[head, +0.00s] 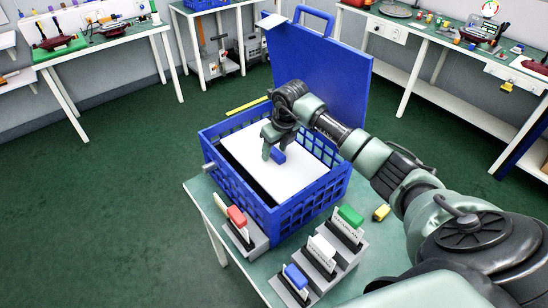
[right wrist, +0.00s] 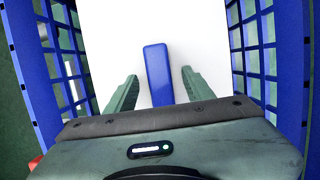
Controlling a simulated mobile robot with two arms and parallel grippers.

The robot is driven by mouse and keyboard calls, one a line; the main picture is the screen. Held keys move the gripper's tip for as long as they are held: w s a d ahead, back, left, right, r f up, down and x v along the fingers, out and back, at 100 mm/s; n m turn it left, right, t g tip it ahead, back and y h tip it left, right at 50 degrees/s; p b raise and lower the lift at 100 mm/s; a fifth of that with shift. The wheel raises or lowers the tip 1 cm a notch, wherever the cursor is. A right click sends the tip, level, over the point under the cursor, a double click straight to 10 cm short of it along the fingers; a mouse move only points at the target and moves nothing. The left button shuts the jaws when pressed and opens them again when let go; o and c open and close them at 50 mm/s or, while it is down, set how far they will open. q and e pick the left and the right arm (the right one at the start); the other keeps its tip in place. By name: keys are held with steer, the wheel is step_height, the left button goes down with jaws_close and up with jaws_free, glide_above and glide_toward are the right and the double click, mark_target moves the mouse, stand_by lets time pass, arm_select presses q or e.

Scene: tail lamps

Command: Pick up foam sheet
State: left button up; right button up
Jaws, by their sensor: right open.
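The white foam sheet (head: 285,180) lies inside the blue crate (head: 305,205). It also fills the middle of the right wrist view (right wrist: 205,40). A blue block-like tab (head: 278,156) stands on the sheet; in the right wrist view the tab (right wrist: 158,74) lies between the fingers. My right gripper (head: 270,150) reaches down into the crate over the sheet. Its fingers (right wrist: 158,88) are open, one on each side of the tab, with a gap on both sides. Whether they touch the sheet I cannot tell. My left gripper is not in view.
The crate's blue lid (head: 325,75) stands open behind it. Grey holders with red (head: 237,216), green (head: 350,216), white and blue (head: 296,277) handled pieces stand in front on the green table (head: 205,190). A yellow block (head: 381,212) lies right of them.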

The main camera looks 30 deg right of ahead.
steer(key=shift+c, duration=0.3)
jaws_close()
